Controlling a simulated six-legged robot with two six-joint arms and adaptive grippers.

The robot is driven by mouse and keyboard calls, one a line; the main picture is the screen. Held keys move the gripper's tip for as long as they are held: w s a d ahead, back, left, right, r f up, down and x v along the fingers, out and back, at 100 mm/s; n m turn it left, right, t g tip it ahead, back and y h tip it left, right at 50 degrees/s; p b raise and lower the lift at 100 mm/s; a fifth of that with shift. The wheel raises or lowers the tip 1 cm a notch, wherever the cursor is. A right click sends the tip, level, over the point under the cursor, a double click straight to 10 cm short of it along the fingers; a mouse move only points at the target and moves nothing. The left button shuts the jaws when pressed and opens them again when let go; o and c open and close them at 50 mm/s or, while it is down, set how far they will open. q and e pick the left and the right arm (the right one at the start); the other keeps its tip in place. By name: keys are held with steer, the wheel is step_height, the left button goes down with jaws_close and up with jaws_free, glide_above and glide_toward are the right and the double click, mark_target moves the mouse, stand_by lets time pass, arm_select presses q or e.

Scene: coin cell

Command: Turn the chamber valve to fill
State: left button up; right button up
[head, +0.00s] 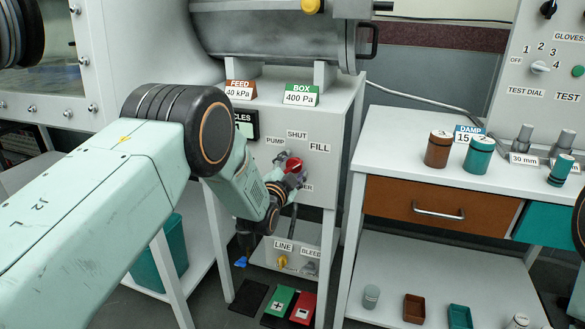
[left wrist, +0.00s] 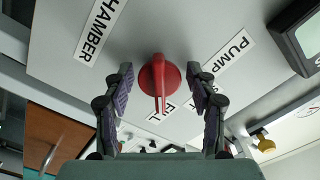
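The red chamber valve (head: 293,165) sits on the light front panel between the labels PUMP, SHUT and FILL (head: 320,147). In the left wrist view its red handle (left wrist: 159,78) points down the picture, toward a partly hidden label. My left gripper (left wrist: 160,85) is open. Its two fingers stand on either side of the handle with gaps, so it seems not to touch it. In the head view my left gripper (head: 285,178) is at the valve, partly hidden by its own wrist. My right gripper is not in view.
Below the valve are the LINE and BLEED fittings (head: 283,261). A green pedal (head: 279,302) and a red pedal (head: 303,307) are on the floor. A white bench (head: 400,140) with canisters stands to the right. A chamber cylinder (head: 275,35) is above the panel.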

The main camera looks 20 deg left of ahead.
arm_select(q)
steer(key=shift+o, duration=0.3)
steer(key=shift+s, duration=0.1)
steer(key=s, duration=1.1)
steer(key=shift+s+a, duration=0.2)
steer(key=shift+s, duration=0.2)
